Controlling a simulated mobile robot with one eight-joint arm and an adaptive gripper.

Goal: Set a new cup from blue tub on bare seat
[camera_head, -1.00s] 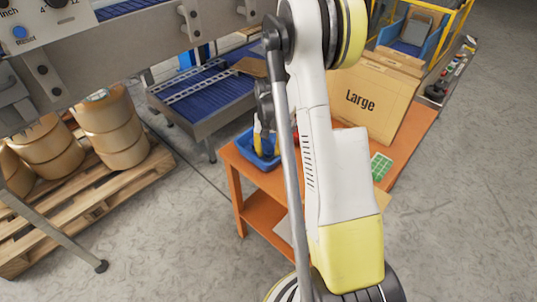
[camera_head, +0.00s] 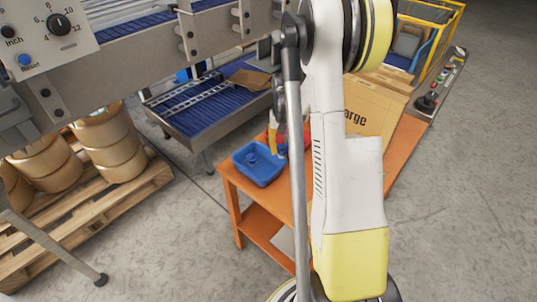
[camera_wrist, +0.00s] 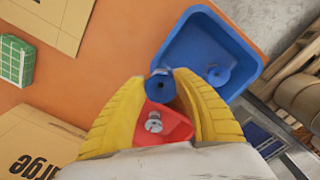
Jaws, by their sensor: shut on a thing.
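My gripper (camera_wrist: 161,77) has its yellow fingers shut on a small blue cup (camera_wrist: 160,89), with a dark hole at its centre, in the wrist view. The blue tub (camera_head: 259,178) stands on the orange table, left of my gripper in the head view; one blue cup lies in it. In the wrist view the tub (camera_wrist: 252,66) is at upper right, with that cup (camera_wrist: 217,74) inside. A red tub (camera_wrist: 177,124) shows between my fingers, with a grey fitting (camera_wrist: 153,122) in it. I cannot make out a bare seat in either view.
The orange table (camera_head: 262,228) also bears a "Large" carton (camera_head: 365,105) and a green item (camera_wrist: 15,63). Behind is a blue roller conveyor (camera_head: 215,105).

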